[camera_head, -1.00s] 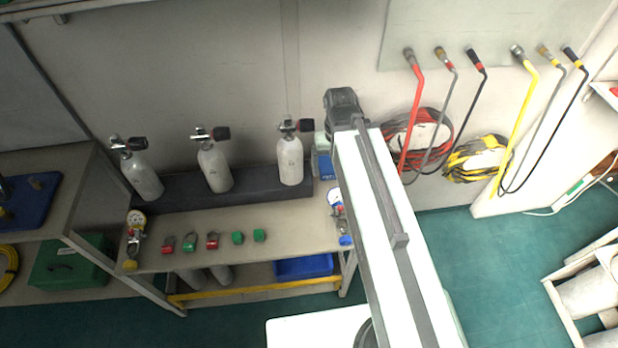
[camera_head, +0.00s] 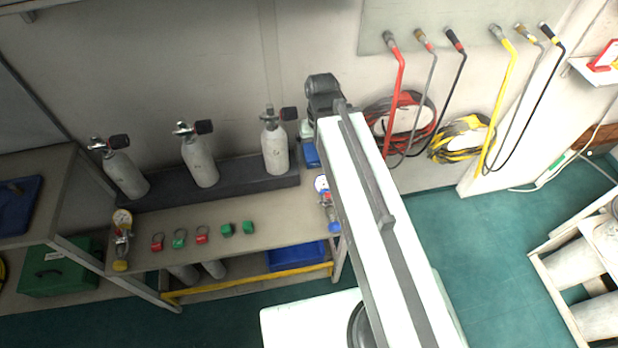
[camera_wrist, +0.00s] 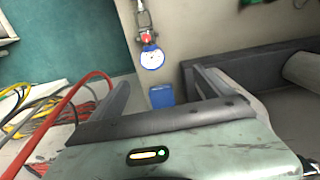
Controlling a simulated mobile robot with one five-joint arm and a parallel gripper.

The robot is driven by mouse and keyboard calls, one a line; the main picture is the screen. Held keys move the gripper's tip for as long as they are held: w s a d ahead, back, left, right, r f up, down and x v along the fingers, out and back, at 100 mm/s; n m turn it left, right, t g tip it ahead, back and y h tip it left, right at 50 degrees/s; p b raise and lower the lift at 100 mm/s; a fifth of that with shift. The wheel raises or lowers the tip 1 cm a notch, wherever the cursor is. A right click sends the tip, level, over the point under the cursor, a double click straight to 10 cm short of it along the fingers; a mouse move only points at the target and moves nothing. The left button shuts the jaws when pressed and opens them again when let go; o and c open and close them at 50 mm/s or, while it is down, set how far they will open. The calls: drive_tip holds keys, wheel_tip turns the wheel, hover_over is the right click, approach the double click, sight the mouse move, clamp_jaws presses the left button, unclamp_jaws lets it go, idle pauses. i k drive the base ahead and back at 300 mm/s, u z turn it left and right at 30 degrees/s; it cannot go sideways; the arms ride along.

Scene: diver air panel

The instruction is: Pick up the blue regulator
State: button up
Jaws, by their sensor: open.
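The blue regulator (camera_head: 323,184) lies at the right end of the workbench, partly hidden by my arm in the head view. It has a white-faced round gauge with a blue rim. In the wrist view the blue regulator (camera_wrist: 152,58) shows at top centre, with a metal fitting and a red part above its gauge. My gripper (camera_wrist: 160,78) is open and empty, its two dark fingers spread apart. In the picture the gauge lies just beyond the fingertips, between their lines; I cannot tell the height gap.
A yellow regulator (camera_head: 122,220) lies at the bench's left end. Several small red and green items (camera_head: 201,235) lie between. White cylinders (camera_head: 200,163) stand in a dark rack (camera_head: 235,187) behind. A blue box (camera_wrist: 161,96) is near the regulator. Hoses (camera_head: 400,120) hang on the wall.

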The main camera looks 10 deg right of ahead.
sight(319, 183)
drive_tip(key=u, duration=3.95)
drive_tip(key=k, duration=2.3)
drive_tip(key=u, duration=0.7)
